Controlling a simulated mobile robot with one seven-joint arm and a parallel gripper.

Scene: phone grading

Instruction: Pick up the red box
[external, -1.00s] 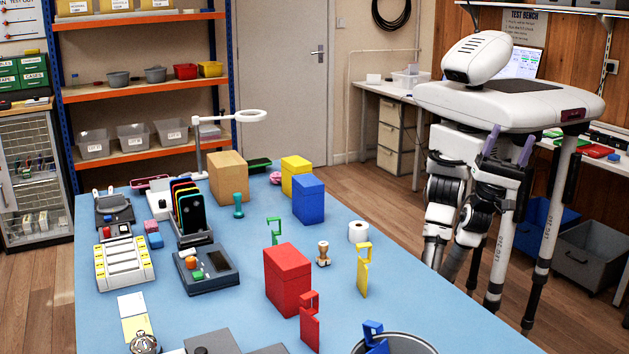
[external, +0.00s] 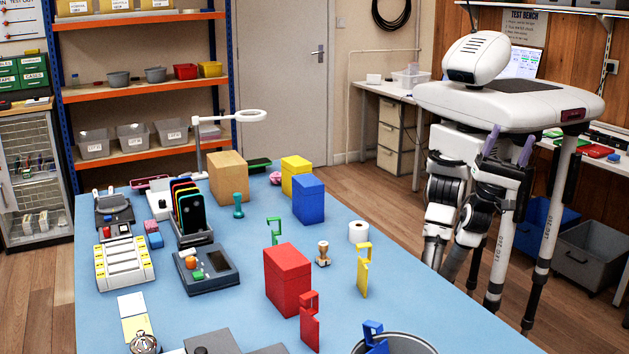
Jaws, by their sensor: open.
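The red box (external: 287,282) stands upright on the blue table, near the middle front. A red flat cut-out piece (external: 309,325) stands close at its front right and overlaps its lower corner in the picture. My gripper (external: 509,147) is at the right, beyond the table's right edge, with its two lavender fingertips pointing up and apart. It is open and empty, well away from the red box.
A blue box (external: 308,199), a yellow box (external: 297,176) and a cardboard box (external: 228,178) stand farther back. A wooden stamp (external: 323,254), a yellow cut-out (external: 363,272) and a green cut-out (external: 274,231) stand near the red box. A grey device (external: 206,268) lies to its left.

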